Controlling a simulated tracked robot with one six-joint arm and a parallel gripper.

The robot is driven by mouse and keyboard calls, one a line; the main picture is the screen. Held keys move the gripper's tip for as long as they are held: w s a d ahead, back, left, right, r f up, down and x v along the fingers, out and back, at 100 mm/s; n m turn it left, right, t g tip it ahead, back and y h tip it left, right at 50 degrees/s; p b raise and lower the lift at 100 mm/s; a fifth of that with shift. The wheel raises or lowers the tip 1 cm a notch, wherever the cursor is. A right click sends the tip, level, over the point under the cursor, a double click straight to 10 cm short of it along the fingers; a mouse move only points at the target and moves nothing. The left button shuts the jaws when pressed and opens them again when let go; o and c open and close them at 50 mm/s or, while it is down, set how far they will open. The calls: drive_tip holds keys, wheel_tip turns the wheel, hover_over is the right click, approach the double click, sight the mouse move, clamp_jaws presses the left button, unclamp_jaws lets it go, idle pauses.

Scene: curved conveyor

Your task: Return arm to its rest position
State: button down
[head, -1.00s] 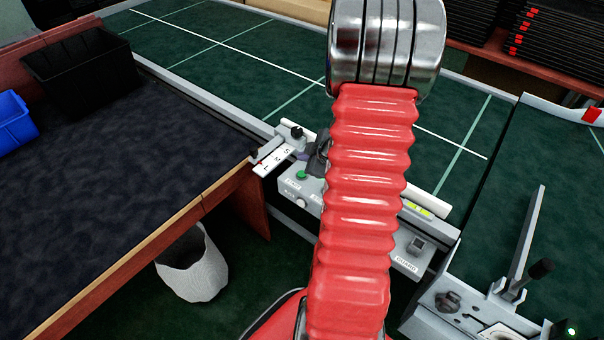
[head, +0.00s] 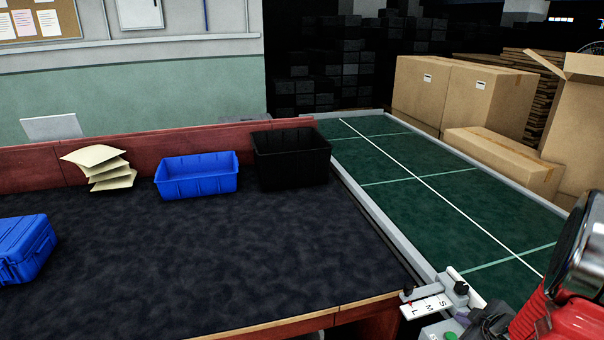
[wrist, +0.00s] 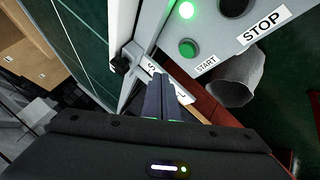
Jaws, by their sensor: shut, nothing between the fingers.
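My gripper (wrist: 158,92) shows in the wrist view with its dark fingers together and nothing between them. It points toward a grey control panel (wrist: 217,40) and a white slide scale (wrist: 185,92), which the fingers partly cover. The panel has a green START button (wrist: 188,48) and a STOP label. In the head view my red and metal arm is at the lower right corner, mostly cut off. A dark part of my gripper (head: 490,320) shows there beside the S-M-L scale (head: 428,305). Whether the fingers touch anything is unclear.
A dark-topped bench (head: 200,260) fills the left, with a black bin (head: 291,157), blue bin (head: 197,176), blue case (head: 24,248) and stacked envelopes (head: 103,167). The green conveyor (head: 440,195) runs along the right, with cardboard boxes (head: 460,95) behind.

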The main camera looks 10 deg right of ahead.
drive_tip(key=s+d+f+m+g, duration=0.1)
drive_tip(key=s, duration=0.1)
drive_tip(key=s+d+f+m+g+h, duration=0.1)
drive_tip(key=s, duration=0.2)
drive_tip(key=s+d+f+m+g+h, duration=0.1)
drive_tip(key=s+m, duration=0.1)
drive_tip(key=shift+s+d+g, duration=0.15)
drive_tip(key=shift+d+g, duration=0.15)
drive_tip(key=shift+g, duration=0.1)
drive_tip(key=s+a+r+y, duration=0.1)
drive_tip(key=s+a+r, duration=0.1)
drive_tip(key=a+r, duration=0.6)
drive_tip(key=s+a+r+m+y, duration=0.1)
drive_tip(key=a+r, duration=0.8)
drive_tip(key=a, duration=1)
drive_tip(key=s+a+r+m+y, duration=0.1)
drive_tip(key=s+a+r+y, duration=0.1)
drive_tip(key=a+r, duration=0.7)
drive_tip(key=s+a, duration=0.1)
drive_tip(key=a, duration=0.3)
drive_tip(key=shift+a, duration=0.3)
